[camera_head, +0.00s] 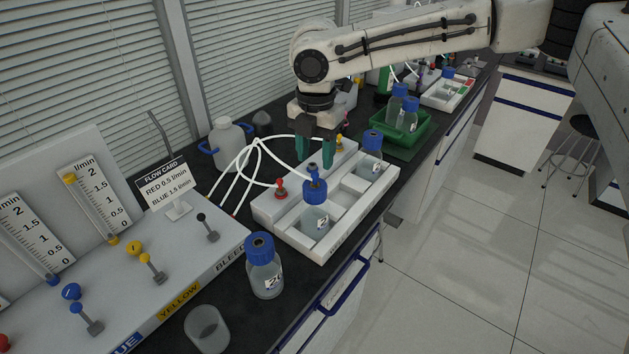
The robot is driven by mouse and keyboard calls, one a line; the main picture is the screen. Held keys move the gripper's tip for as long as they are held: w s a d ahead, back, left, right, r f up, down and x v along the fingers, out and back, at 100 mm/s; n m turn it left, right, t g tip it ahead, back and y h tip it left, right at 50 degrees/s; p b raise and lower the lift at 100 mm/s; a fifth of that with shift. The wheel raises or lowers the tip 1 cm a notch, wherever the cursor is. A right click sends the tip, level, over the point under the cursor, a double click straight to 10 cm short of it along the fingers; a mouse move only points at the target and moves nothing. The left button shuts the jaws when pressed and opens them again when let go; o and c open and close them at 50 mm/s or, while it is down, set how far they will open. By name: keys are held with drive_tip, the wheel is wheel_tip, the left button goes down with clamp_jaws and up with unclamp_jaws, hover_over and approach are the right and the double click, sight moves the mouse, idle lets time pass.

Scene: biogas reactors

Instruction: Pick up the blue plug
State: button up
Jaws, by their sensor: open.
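The blue plug (312,172) stands upright on top of a blue-capped bottle (313,222) in the white rack (292,240). A white tube (283,147) appears to run to it. My gripper (315,160) points down with its dark green fingers apart and empty. The fingertips are just above the plug, to either side of it in the picture. I cannot tell whether they touch it. A red plug (280,188) sits at the rack's left side and a yellow plug (339,142) sits further back.
A second blue-capped bottle (370,155) stands in the rack's right end. A loose capped bottle (265,272) and an empty beaker (206,328) stand in front. The flow panel (200,268) with valves fills the left. A green crate (425,130) holds bottles behind.

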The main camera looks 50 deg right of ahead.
sight(315, 172)
drive_tip(key=shift+a+f+p, duration=0.1)
drive_tip(key=shift+f+p, duration=0.2)
drive_tip(key=shift+f, duration=2.5)
drive_tip(key=shift+c, duration=0.4)
clamp_jaws()
